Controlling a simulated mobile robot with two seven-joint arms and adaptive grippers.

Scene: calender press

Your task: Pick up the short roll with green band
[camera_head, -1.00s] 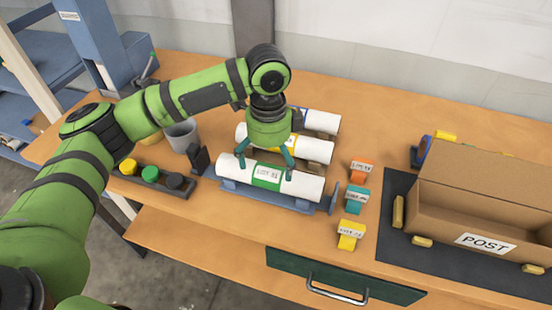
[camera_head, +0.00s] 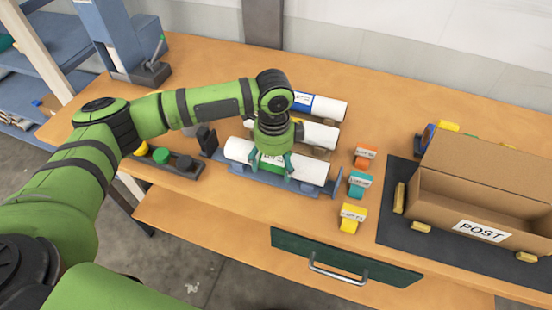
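The roll with the green band (camera_head: 311,170) is white and lies in a blue-grey cradle (camera_head: 306,188), the nearest of three rolls on the table. Its green band (camera_head: 270,160) is partly hidden by my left gripper (camera_head: 270,166). That gripper points down over the middle of the roll, with teal fingers spread at either side of the band. Whether the fingers press on the roll cannot be told. The roll appears still seated in the cradle. My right gripper is not in view.
Behind lie a roll with a blue band (camera_head: 325,106) and another white roll (camera_head: 318,135). Orange (camera_head: 365,157), teal (camera_head: 358,184) and yellow (camera_head: 352,218) tagged blocks stand to the right. A POST box (camera_head: 485,200) sits on a dark mat (camera_head: 395,236). A tray with coloured knobs (camera_head: 180,165) is left.

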